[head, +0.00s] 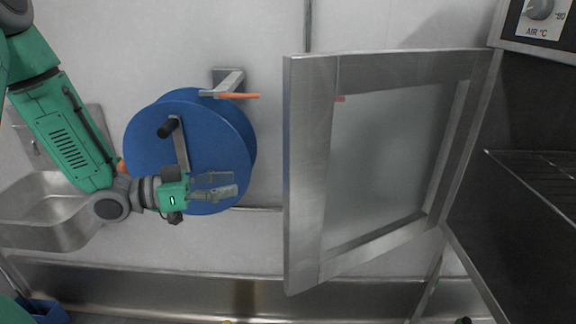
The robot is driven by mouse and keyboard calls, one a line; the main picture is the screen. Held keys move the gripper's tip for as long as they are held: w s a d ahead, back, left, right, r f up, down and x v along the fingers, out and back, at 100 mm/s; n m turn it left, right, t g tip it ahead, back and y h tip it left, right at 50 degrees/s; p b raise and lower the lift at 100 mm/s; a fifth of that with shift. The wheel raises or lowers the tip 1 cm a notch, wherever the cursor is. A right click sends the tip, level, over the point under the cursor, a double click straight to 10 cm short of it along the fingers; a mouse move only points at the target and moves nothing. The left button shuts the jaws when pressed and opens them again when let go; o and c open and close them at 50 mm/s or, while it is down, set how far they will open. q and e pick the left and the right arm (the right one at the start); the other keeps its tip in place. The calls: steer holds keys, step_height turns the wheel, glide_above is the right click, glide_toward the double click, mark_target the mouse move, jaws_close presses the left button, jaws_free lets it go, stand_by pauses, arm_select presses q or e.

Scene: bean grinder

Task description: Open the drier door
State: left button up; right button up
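The drier door (306,160) is a metal frame around a cloudy glass pane (385,160). It stands swung well out from the drier (500,200), whose dark inside and wire rack (540,172) show at the right. The door joins the drier along its right edge. My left gripper (235,184) is left of the door's free edge, apart from it, in front of a blue reel. Its fingers point right, look a little apart, and hold nothing that I can see. My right gripper is not in view.
The blue hose reel (215,140) with a crank hangs on the wall behind my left gripper. An orange-tipped nozzle (240,96) sticks out above it. A metal sink (50,210) is at the left. A control knob (538,9) sits above the drier opening.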

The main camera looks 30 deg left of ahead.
arm_select(q)
steer(key=w+d+r+m+h, duration=0.1)
steer(key=w+d+r, duration=0.1)
steer(key=w+d, duration=0.7)
steer(key=shift+w+d+b, duration=0.15)
steer(key=shift+d+b, duration=0.3)
steer(key=shift+d, duration=0.05)
steer(key=shift+a, duration=0.1)
jaws_close()
steer(key=shift+w+a+f, duration=0.1)
